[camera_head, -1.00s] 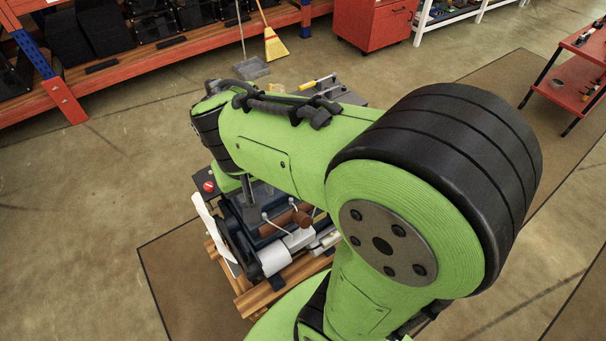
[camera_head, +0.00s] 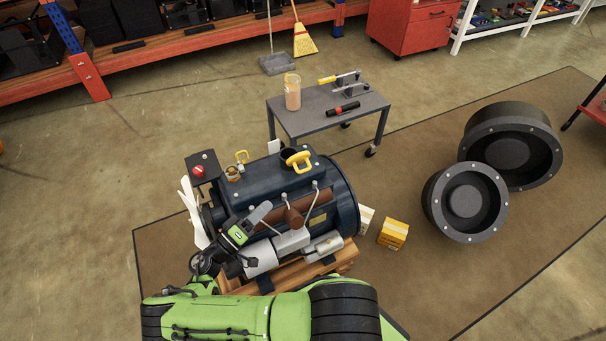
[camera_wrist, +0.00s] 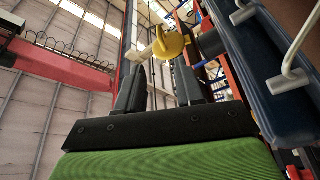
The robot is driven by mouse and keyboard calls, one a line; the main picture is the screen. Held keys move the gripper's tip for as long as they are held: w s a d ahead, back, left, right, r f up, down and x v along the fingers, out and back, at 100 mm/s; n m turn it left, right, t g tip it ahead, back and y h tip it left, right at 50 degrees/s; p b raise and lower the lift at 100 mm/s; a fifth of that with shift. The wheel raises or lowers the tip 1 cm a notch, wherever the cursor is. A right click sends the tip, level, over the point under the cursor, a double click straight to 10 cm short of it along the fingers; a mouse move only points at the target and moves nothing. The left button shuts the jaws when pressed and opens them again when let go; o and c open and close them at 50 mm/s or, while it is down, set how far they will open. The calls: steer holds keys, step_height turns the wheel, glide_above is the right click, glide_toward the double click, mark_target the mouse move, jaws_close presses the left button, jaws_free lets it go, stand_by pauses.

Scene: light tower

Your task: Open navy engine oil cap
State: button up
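The navy engine (camera_head: 262,180) sits on a wooden pallet. A yellow cap with a raised handle (camera_head: 299,160) sits on a dark round neck on top of it. A smaller yellow loop (camera_head: 241,157) stands farther left, near a small metal-and-yellow fitting (camera_head: 233,173). My gripper (camera_head: 258,211) is at the engine's near side, below and left of the cap. In the wrist view its two dark fingers (camera_wrist: 159,88) are apart and empty. A yellow part (camera_wrist: 170,44) shows beyond the fingertips; I cannot tell surely which yellow part it is. The navy engine's side (camera_wrist: 258,75) is close at right.
A grey cart (camera_head: 330,118) with a jar and tools stands behind. Yellow boxes (camera_head: 393,233) and black wheels (camera_head: 466,201) are right.

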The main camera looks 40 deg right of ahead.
mark_target(301, 171)
steer(key=d+r, duration=0.1)
steer(key=d, duration=0.4)
steer(key=d+r, duration=0.1)
steer(key=d, duration=0.4)
steer(key=w+d+r, duration=0.1)
steer(key=d, duration=0.4)
steer(key=shift+d+r, duration=0.15)
steer(key=shift+d, duration=0.05)
jaws_close()
